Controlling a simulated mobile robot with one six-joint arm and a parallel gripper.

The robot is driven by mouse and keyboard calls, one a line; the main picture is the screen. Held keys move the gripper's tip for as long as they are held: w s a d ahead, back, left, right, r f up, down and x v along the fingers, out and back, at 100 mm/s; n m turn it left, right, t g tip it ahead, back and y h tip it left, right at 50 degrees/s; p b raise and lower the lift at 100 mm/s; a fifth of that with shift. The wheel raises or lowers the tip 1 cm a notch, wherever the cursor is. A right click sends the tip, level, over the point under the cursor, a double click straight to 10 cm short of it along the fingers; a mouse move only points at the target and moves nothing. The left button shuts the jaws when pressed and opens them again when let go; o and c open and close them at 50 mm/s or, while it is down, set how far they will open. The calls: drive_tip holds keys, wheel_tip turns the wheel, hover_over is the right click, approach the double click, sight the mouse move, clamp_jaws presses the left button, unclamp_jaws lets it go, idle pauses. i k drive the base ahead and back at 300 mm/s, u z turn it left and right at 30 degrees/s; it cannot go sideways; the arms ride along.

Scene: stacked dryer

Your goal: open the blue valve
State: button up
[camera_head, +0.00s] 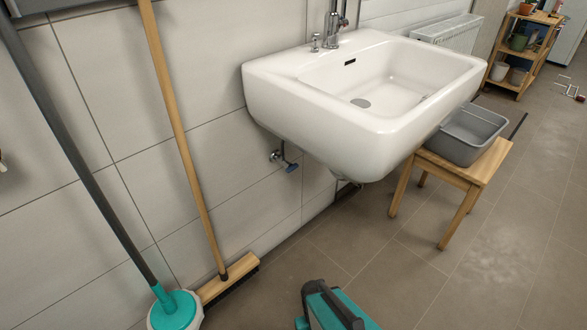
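The blue valve (291,167) is a small blue handle on a metal fitting at the tiled wall. It sits low under the left side of the white sink (262,93), and a thin pipe rises from it behind the basin. The handle is small in the picture, and I cannot tell its exact turn position. I see no gripper in the head view.
A wooden stool (450,171) with a grey tub (467,148) stands right of the sink. A broom (178,130) and a teal-headed mop (175,312) lean on the wall at left. A teal and dark object (340,310) is cut off below.

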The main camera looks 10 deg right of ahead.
sight(289, 167)
drive_tip(key=k, duration=1.35)
drive_tip(key=u, duration=0.5)
drive_tip(key=i, duration=1.05)
drive_tip(key=u, duration=0.6)
